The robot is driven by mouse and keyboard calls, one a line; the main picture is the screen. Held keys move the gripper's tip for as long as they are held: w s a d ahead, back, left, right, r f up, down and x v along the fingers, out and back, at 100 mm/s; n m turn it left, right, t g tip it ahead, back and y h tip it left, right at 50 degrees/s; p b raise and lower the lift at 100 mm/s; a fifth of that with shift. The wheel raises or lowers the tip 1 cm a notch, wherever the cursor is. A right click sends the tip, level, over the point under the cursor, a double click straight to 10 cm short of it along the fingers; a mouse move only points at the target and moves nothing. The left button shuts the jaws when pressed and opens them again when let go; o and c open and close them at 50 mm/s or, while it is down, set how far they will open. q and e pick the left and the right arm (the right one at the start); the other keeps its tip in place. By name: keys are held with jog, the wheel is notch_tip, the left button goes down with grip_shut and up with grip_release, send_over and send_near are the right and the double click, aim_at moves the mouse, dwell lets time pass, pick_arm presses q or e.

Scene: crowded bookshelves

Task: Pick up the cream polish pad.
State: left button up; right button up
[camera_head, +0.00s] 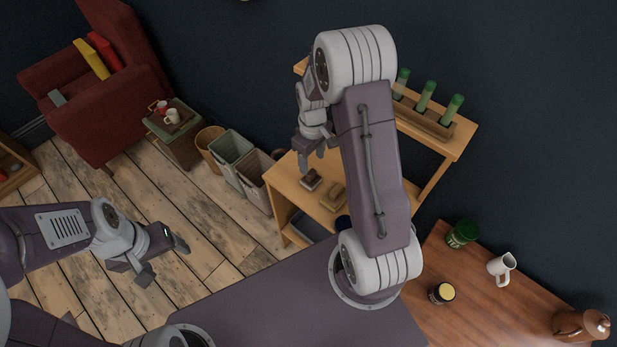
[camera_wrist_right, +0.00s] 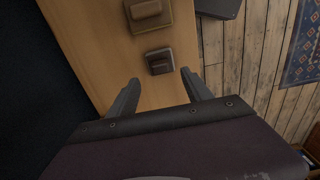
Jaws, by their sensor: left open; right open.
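Two small brush-like blocks lie on the wooden shelf top (camera_head: 288,186). One is tan with a raised grip (camera_head: 333,197) and looks most like the cream polish pad; it also shows at the top of the right wrist view (camera_wrist_right: 148,13). The other is a dark brown block (camera_head: 310,179), nearer my right gripper, and it also shows in the right wrist view (camera_wrist_right: 160,61). My right gripper (camera_head: 312,158) is open and empty above the shelf, its fingers (camera_wrist_right: 160,88) short of the dark block. My left gripper (camera_head: 164,259) is open and empty over the floor at left.
A rack with green-topped tubes (camera_head: 425,113) stands on the upper shelf. Bins (camera_head: 232,155) stand left of the shelf. A wooden table (camera_head: 480,300) at right holds a green jar (camera_head: 462,234), a white mug (camera_head: 502,268) and a small dark jar (camera_head: 442,293).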

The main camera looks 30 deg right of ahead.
aim_at(311, 172)
notch_tip(311, 172, down, 8)
jog(key=shift+w+p, duration=0.1)
jog(key=shift+p, duration=0.3)
jog(key=c, duration=1.2)
jog(key=shift+r, duration=0.1)
jog(key=shift+r, duration=0.1)
jog(key=shift+r, duration=0.3)
jog(key=r, duration=0.2)
jog(key=s+r, duration=0.1)
jog(key=shift+r+b, duration=0.3)
jog(key=shift+r, duration=0.1)
jog(key=s+d+r, duration=0.1)
jog(key=s+r, duration=0.5)
jog(key=s, duration=0.4)
jog(key=shift+s+r, duration=0.2)
jog(key=shift+s, duration=0.2)
jog(key=o, duration=0.8)
jog(key=shift+d, duration=0.1)
jog(key=c, duration=0.6)
